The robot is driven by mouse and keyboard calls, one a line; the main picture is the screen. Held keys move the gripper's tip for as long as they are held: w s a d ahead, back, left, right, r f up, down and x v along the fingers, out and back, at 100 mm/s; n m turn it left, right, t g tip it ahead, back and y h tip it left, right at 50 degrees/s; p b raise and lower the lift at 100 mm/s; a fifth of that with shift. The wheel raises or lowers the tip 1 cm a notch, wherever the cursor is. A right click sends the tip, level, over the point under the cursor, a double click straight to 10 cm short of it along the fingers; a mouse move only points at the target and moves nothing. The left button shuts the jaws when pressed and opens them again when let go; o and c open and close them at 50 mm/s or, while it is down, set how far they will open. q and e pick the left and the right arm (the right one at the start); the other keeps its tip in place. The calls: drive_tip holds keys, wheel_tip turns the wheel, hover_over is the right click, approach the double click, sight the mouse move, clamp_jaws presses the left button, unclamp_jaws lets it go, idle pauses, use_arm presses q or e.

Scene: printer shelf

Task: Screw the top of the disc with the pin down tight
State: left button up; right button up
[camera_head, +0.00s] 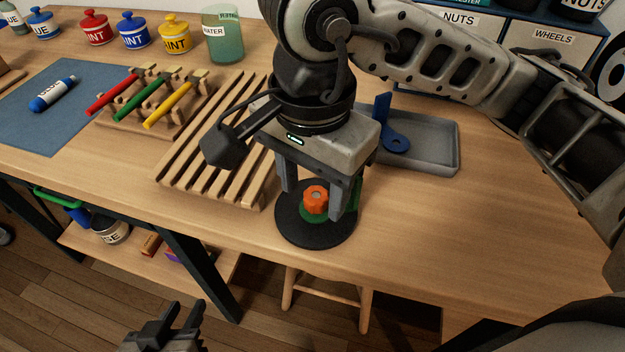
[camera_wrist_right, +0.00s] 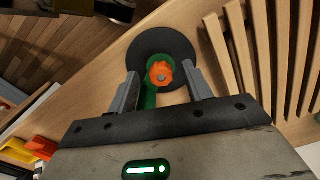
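A black disc (camera_head: 290,232) lies flat on the workbench near its front edge. On it sit a green part (camera_head: 352,196) and an orange lobed knob (camera_head: 316,198) with a grey spot at its centre, perhaps the pin's end. The wrist view shows the knob (camera_wrist_right: 160,73), the green part (camera_wrist_right: 151,96) and the black disc (camera_wrist_right: 178,42). My right gripper (camera_head: 315,190) points down over the disc, open, its fingers on either side of the knob with gaps to it. My left gripper (camera_head: 172,325) is open and empty, low in front of the bench.
A slatted wooden rack (camera_head: 215,150) stands just left of the disc. A grey tray (camera_head: 435,155) with a blue bracket (camera_head: 394,142) lies behind right. Colored-handled tools (camera_head: 140,100), a blue mat (camera_head: 45,120) and paint pots (camera_head: 133,32) are further left. The bench to the right is clear.

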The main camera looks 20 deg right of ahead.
drive_tip(key=shift+r+p, duration=2.05)
drive_tip(key=shift+r, duration=1.5)
